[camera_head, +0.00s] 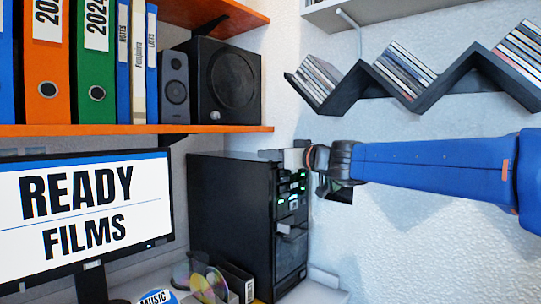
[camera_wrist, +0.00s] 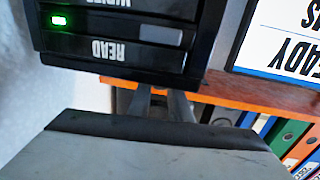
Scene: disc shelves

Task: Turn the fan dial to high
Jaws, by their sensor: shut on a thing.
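The black computer tower (camera_head: 232,225) stands below the orange shelf in the head view, its front face turned right, with green lights and drive slots. My gripper (camera_head: 285,157) reaches in from the right to the top of that front face. In the wrist view, which is upside down, my gripper's grey fingers (camera_wrist: 155,103) are shut at the tower's top edge, beside the drive panel (camera_wrist: 115,40) marked "READ". The fan dial is hidden between the fingers and behind the gripper body. Its setting cannot be read.
The orange shelf (camera_head: 150,129) with binders and black speakers is above and left of the tower. A monitor (camera_head: 85,215) stands at left. Loose discs (camera_head: 207,283) lie in front of the tower. A zigzag disc shelf (camera_head: 420,95) hangs above my arm.

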